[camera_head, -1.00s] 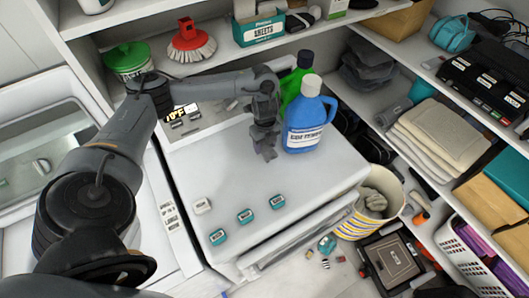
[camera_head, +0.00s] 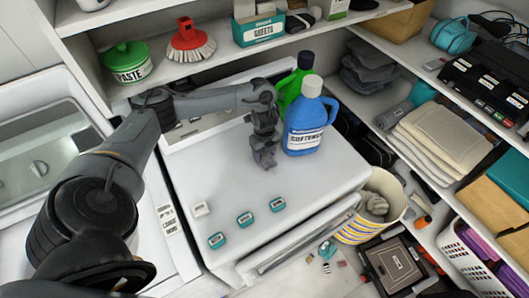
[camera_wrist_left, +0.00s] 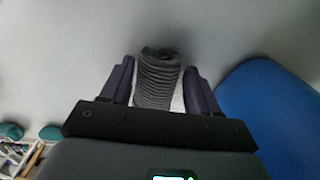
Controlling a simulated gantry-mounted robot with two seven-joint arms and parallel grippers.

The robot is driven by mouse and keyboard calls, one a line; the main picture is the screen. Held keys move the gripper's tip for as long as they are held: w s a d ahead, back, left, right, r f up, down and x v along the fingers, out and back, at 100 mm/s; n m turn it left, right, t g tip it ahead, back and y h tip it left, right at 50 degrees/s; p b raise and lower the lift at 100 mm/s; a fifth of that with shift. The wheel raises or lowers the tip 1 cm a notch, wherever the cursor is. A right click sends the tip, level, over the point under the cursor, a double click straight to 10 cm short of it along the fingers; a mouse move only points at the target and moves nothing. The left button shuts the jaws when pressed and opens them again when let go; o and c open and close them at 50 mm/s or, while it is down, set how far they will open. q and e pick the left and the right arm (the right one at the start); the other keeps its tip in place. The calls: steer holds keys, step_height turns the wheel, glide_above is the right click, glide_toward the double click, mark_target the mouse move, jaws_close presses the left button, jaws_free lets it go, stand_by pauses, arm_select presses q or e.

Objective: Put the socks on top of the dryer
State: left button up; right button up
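The dryer (camera_head: 215,178) is the white machine in the middle, with a flat top. My left gripper (camera_head: 264,160) is low over its rear part, pointing down, left of the blue jug. In the left wrist view a dark grey ribbed sock bundle (camera_wrist_left: 158,78) lies between the two fingers of the left gripper (camera_wrist_left: 159,85). A thin light gap shows beside the sock, so I cannot tell whether the fingers press on it. More grey cloth, which looks like socks (camera_head: 375,204), is in the striped bucket (camera_head: 357,230). My right gripper is not in view.
A blue softener jug (camera_head: 303,128) and a green bottle (camera_head: 290,88) stand at the dryer's back right, close to my left gripper. Several small labelled blocks (camera_head: 245,219) sit near its front. The middle of the top is clear. Shelves (camera_head: 150,75) run behind and at right.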

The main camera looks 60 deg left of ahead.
arm_select(q)
steer(key=o, duration=0.3)
